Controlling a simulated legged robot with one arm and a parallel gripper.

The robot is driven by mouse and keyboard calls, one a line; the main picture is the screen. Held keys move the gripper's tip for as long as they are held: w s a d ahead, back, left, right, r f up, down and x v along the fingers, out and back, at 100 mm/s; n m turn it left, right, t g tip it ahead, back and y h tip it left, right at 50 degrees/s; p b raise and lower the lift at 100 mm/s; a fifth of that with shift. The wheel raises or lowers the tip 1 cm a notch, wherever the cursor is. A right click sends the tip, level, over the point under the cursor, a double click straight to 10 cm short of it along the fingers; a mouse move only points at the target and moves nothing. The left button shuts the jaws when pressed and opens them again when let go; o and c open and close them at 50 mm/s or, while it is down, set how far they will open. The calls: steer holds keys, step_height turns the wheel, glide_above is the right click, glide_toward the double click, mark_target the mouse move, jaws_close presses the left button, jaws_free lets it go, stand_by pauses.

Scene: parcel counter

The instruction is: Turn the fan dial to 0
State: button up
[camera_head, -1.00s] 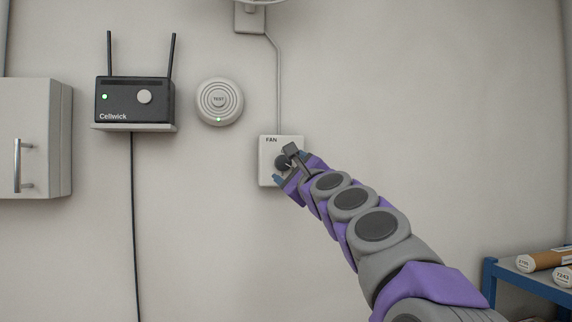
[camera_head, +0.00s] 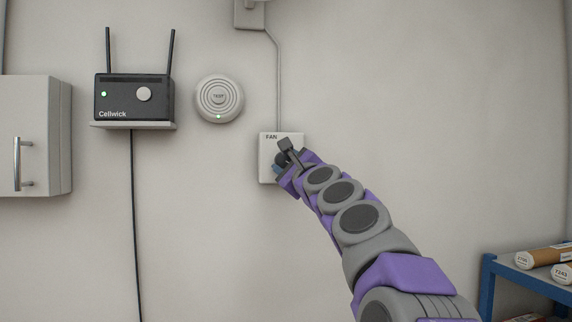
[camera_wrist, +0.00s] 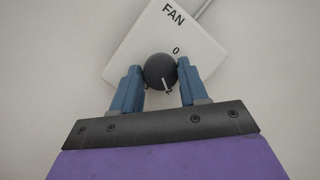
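The fan dial (camera_wrist: 160,70) is a dark round knob with a white pointer mark on a white plate labelled FAN (camera_head: 296,142). In the wrist view the pointer points down at the 2, and the 0 shows to the dial's upper right. My gripper (camera_wrist: 158,78) has one blue finger on each side of the dial, and both appear to touch it. The fingers partly cover the lower numbers. In the head view my gripper (camera_head: 283,160) is at the plate and hides part of the dial.
A grey conduit (camera_head: 279,85) runs up from the plate. A round TEST device (camera_head: 219,98) and a black Cellwick router (camera_head: 134,98) are on the wall to the left, beside a cabinet (camera_head: 32,135). A blue-framed shelf (camera_head: 487,285) stands at lower right. The wall right of the plate is bare.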

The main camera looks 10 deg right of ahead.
steer(key=shift+f, duration=0.1)
steer(key=c, duration=0.5)
steer(key=shift+n, duration=0.3)
steer(key=n+g+p, duration=0.1)
steer(key=n, duration=0.2)
steer(key=n+g+y+p, duration=0.1)
steer(key=n+p, duration=0.1)
steer(key=n, duration=0.2)
steer(key=shift+w+d+g, duration=0.1)
steer(key=shift+g, duration=0.2)
steer(key=n+g+p, duration=0.1)
steer(key=n+p, duration=0.1)
steer(key=n, duration=0.1)
steer(key=shift+n, duration=0.4)
steer(key=n+g+p, duration=0.1)
steer(key=n, duration=0.3)
steer(key=n+h+p, duration=0.1)
steer(key=n, duration=0.1)
steer(key=n+g, duration=0.1)
steer(key=shift+r+n+h, duration=0.25)
steer(key=shift+n+h, duration=0.05)
steer(key=shift+h, duration=0.1)
steer(key=n+h+p, duration=0.1)
steer(key=n, duration=0.2)
steer(key=shift+g+h, duration=0.4)
steer(key=shift+n, duration=0.4)
